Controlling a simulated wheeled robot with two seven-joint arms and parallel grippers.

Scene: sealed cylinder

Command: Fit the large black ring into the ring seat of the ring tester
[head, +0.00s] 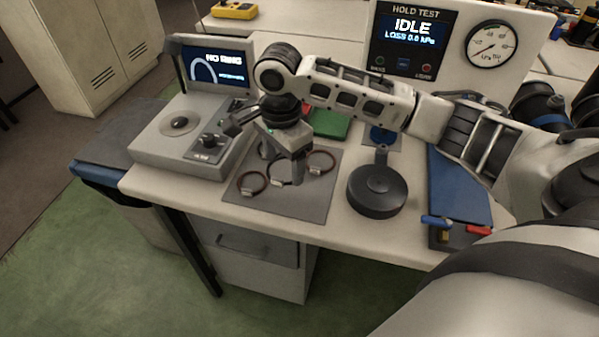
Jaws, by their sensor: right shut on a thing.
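The ring tester (150,150) stands on the left of the bench, and its screen reads NO RING. Its ring seat (180,122) is a round dark-centred disc on the top, with no ring visible on it. My right gripper (297,180) points down over the grey mat, between two thin dark-red rings. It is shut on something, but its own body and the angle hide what. I cannot make out the large black ring clearly. The left ring (251,183) and the right ring (321,162) lie on the mat, each with a pale tag. My left gripper is not in view.
The grey mat (300,208) lies at the bench's front. The hold-test panel (410,45) reads IDLE behind my right arm. A green block (331,124) lies behind the mat.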

